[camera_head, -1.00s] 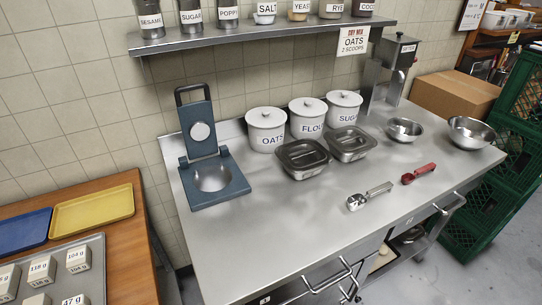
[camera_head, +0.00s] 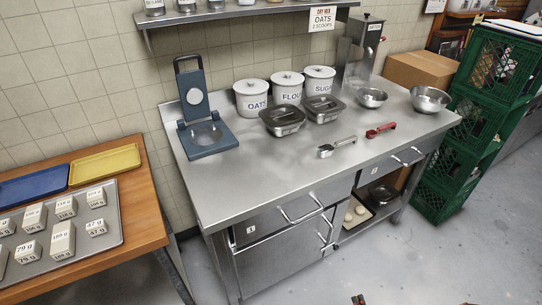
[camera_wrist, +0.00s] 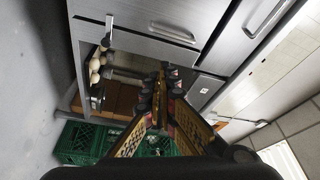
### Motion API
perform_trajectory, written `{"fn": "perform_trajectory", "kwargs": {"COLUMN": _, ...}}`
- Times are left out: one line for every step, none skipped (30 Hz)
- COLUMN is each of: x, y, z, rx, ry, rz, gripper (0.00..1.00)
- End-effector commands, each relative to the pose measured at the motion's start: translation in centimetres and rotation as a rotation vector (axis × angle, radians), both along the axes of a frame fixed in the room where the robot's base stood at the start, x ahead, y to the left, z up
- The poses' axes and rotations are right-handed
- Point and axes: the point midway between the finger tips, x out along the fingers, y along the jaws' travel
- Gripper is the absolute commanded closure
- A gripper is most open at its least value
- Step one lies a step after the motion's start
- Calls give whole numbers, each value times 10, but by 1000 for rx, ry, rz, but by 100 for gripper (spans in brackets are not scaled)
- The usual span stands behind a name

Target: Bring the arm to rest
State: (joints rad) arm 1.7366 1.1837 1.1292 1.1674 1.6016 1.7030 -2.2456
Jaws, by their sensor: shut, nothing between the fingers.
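My gripper (camera_wrist: 163,75) is in the wrist view, its fingers closed together with nothing between them. It is in front of the steel workbench, whose drawer fronts (camera_wrist: 150,28) and open lower shelf show behind it, apart from the fingers. In the head view only small dark tips of my arm show at the bottom edge, and my gripper's pose there is hidden.
The steel workbench (camera_head: 240,185) holds labelled canisters (camera_head: 287,88), steel pans, two scoops, two bowls (camera_head: 430,98) and a blue press (camera_head: 205,135). Green crates (camera_head: 440,195) stand right. A wooden table (camera_head: 130,185) with trays is left. Grey floor (camera_head: 430,260) in front is clear.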

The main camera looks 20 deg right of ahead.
Motion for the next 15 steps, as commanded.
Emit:
{"fn": "perform_trajectory", "kwargs": {"x": 0, "y": 0, "z": 0, "rx": 0, "ry": 0, "rz": 0, "gripper": 100}}
{"fn": "perform_trajectory", "kwargs": {"x": 1, "y": -1, "z": 1, "rx": 0, "ry": 0, "rz": 4, "gripper": 100}}
{"fn": "perform_trajectory", "kwargs": {"x": 3, "y": -2, "z": 5, "rx": -1, "ry": 1, "rz": 25, "gripper": 100}}
{"fn": "perform_trajectory", "kwargs": {"x": 5, "y": -3, "z": 8, "rx": 2, "ry": 1, "rz": 38, "gripper": 100}}
{"fn": "perform_trajectory", "kwargs": {"x": 7, "y": -3, "z": 10, "rx": 5, "ry": 1, "rz": 51, "gripper": 100}}
{"fn": "perform_trajectory", "kwargs": {"x": 9, "y": -4, "z": 14, "rx": 5, "ry": 3, "rz": 70, "gripper": 100}}
{"fn": "perform_trajectory", "kwargs": {"x": 11, "y": -5, "z": 17, "rx": 7, "ry": 2, "rz": 83, "gripper": 100}}
{"fn": "perform_trajectory", "kwargs": {"x": 13, "y": -5, "z": 19, "rx": 10, "ry": 2, "rz": 97, "gripper": 100}}
{"fn": "perform_trajectory", "kwargs": {"x": 16, "y": -6, "z": 23, "rx": 12, "ry": 4, "rz": 117, "gripper": 100}}
{"fn": "perform_trajectory", "kwargs": {"x": 18, "y": -6, "z": 26, "rx": 14, "ry": 5, "rz": 134, "gripper": 100}}
{"fn": "perform_trajectory", "kwargs": {"x": 20, "y": -6, "z": 30, "rx": 17, "ry": 6, "rz": 151, "gripper": 100}}
{"fn": "perform_trajectory", "kwargs": {"x": 23, "y": -7, "z": 35, "rx": 19, "ry": 9, "rz": 175, "gripper": 100}}
{"fn": "perform_trajectory", "kwargs": {"x": 26, "y": -8, "z": 38, "rx": 21, "ry": 11, "rz": 195, "gripper": 100}}
{"fn": "perform_trajectory", "kwargs": {"x": 29, "y": -8, "z": 42, "rx": 25, "ry": 14, "rz": 215, "gripper": 100}}
{"fn": "perform_trajectory", "kwargs": {"x": 33, "y": -8, "z": 49, "rx": 29, "ry": 17, "rz": 246, "gripper": 100}}
